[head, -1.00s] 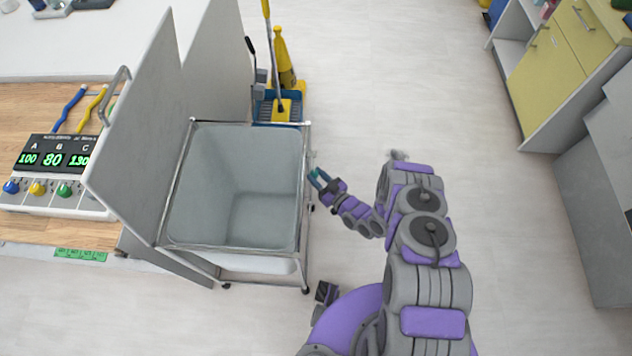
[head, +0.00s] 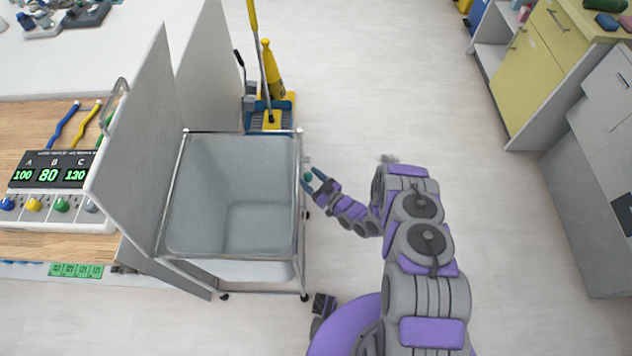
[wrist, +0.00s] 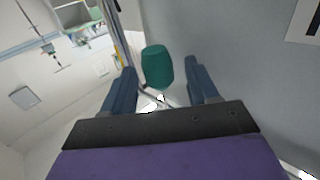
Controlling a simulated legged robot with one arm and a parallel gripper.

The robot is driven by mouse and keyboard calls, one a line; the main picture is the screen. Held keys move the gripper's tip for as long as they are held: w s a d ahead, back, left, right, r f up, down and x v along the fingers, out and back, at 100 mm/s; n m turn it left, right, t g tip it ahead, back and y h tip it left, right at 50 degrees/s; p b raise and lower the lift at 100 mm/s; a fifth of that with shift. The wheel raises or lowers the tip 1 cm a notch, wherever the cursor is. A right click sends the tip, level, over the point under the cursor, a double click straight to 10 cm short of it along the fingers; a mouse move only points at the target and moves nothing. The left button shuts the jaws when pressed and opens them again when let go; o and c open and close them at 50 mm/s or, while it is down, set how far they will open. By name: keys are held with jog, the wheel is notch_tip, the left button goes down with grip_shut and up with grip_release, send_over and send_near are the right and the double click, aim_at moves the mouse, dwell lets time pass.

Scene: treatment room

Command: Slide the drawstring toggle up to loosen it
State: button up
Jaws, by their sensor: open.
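The drawstring toggle (wrist: 157,67) is a small teal-green barrel shape. In the wrist view it stands between my two blue fingers, with gaps on both sides. A thin pale cord or rod shows just below it; I cannot tell which. In the head view the toggle (head: 308,177) is a small green spot at the right side of the grey bin cart (head: 181,208). My gripper (head: 312,176) is open, with its fingers on either side of the toggle. It also shows in the wrist view (wrist: 161,75). The drawstring is not clearly visible in the head view.
Grey panels (head: 128,130) stand left of the cart. A table with a control box (head: 50,195) lies beyond them. A cleaning caddy with yellow tools (head: 270,112) stands behind the cart. Cabinets (head: 545,70) line the right. The floor between is clear.

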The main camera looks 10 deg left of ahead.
jog(key=p+v, duration=0.2)
jog(key=v, duration=1.5)
jog(key=shift+d, duration=0.15)
jog(key=shift+s+f, duration=0.1)
jog(key=shift+s, duration=0.05)
